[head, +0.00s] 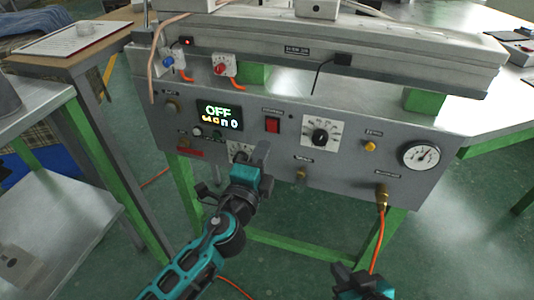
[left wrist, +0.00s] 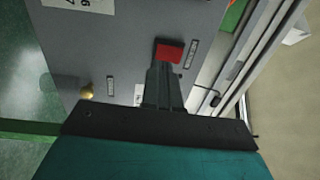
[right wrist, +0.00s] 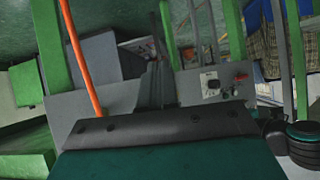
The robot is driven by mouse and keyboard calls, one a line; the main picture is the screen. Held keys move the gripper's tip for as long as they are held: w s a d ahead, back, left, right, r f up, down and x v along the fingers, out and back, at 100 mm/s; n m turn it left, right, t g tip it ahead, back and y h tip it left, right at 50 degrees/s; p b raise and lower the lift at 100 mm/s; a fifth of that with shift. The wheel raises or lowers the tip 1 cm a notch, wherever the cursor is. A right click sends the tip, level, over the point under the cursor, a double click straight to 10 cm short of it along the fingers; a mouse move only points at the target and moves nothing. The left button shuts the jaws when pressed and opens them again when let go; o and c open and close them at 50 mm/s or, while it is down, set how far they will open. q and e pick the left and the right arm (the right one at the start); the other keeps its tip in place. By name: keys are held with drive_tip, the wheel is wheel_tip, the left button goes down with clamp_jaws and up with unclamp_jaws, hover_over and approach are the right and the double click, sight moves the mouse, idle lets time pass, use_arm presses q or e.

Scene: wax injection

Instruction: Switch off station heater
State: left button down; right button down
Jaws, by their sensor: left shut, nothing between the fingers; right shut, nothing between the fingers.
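The grey control panel (head: 340,178) faces me, with a dark display (head: 219,115) reading "OFF" in its upper line. A red rocker switch (head: 272,125) sits right of the display. In the left wrist view the red switch (left wrist: 169,50) is just beyond my shut fingertips; I cannot tell whether they touch it. My left gripper (head: 262,155) is shut and empty, below the switch in the head view, and partly covers a lower dial (head: 238,150). My right gripper (head: 350,272) is shut and empty, low in front of the panel. The small labels are unreadable.
A black knob on a white dial (head: 320,135), a yellow button (head: 370,146) and a round gauge (head: 421,155) are to the right. An orange hose (head: 377,240) hangs from a brass fitting near my right gripper. A side table (head: 40,165) stands at left.

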use_arm(q)
drive_tip(key=b+v, duration=0.1)
drive_tip(key=v, duration=0.9)
drive_tip(key=shift+f, duration=0.35)
use_arm(e)
drive_tip(key=shift+w+a, duration=0.15)
drive_tip(key=shift+w, duration=0.15)
use_arm(q)
drive_tip(key=shift+w, duration=0.1)
use_arm(e)
drive_tip(key=shift+a+f, duration=0.1)
drive_tip(key=shift+a, duration=0.05)
